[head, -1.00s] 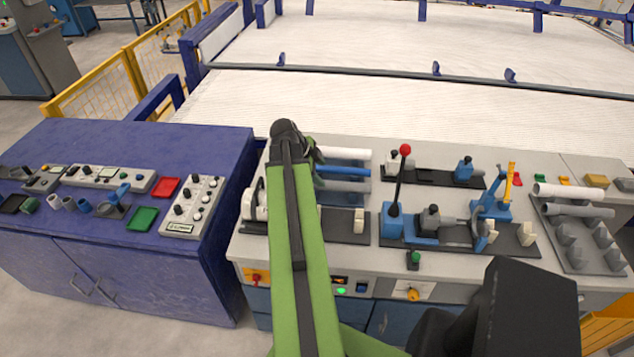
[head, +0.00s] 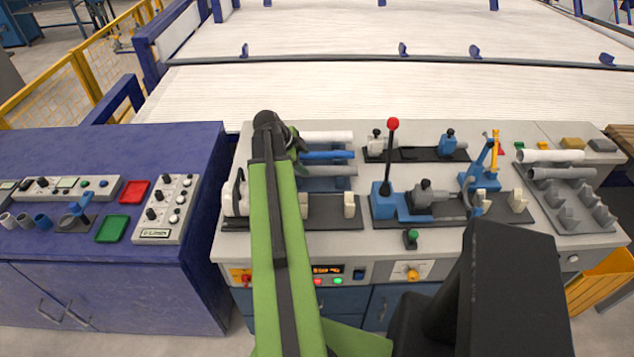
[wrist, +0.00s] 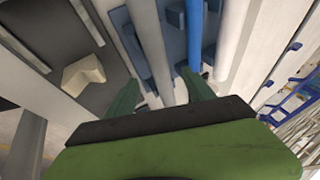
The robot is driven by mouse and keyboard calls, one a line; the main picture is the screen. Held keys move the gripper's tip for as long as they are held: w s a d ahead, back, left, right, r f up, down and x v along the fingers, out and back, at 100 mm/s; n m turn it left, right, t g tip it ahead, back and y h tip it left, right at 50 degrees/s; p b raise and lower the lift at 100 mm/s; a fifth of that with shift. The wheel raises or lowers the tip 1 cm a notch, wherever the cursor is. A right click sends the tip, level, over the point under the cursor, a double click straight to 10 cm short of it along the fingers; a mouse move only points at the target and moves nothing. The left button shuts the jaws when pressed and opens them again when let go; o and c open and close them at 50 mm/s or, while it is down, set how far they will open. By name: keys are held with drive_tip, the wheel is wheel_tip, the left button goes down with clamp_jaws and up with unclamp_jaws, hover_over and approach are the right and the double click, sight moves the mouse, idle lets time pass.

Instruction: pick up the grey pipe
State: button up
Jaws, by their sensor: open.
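The grey pipe (head: 331,170) lies in a blue holder on the bench, in front of a blue pipe (head: 330,155) and a white pipe (head: 328,137). In the wrist view the grey pipe (wrist: 150,45) runs down between the two green fingers of my gripper (wrist: 162,85), with the blue pipe (wrist: 192,85) and white pipe (wrist: 231,40) to its right. My gripper is open and holds nothing. In the head view my green arm hides most of it and the pipes' left ends. Whether the fingers touch the pipe I cannot tell.
A lever with a red knob (head: 392,125) stands upright right of the pipes. A rack (head: 590,215) at the right holds another white pipe (head: 552,155) and another grey pipe (head: 562,173). A pale block (wrist: 84,75) sits left of my fingers.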

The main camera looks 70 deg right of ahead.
sight(315, 169)
drive_tip(key=b+x, duration=0.1)
drive_tip(key=x, duration=0.2)
drive_tip(key=shift+w+a+f, duration=0.1)
drive_tip(key=shift+w+f, duration=0.05)
drive_tip(key=shift+d+f+b, duration=0.2)
drive_tip(key=shift+b, duration=0.15)
drive_tip(key=shift+s+r, duration=0.1)
drive_tip(key=shift+s, duration=0.1)
drive_tip(key=b+x, duration=0.2)
drive_tip(key=x, duration=0.1)
drive_tip(key=b+x, duration=0.2)
drive_tip(key=shift+s, duration=0.35)
drive_tip(key=shift+c, duration=0.3)
clamp_jaws()
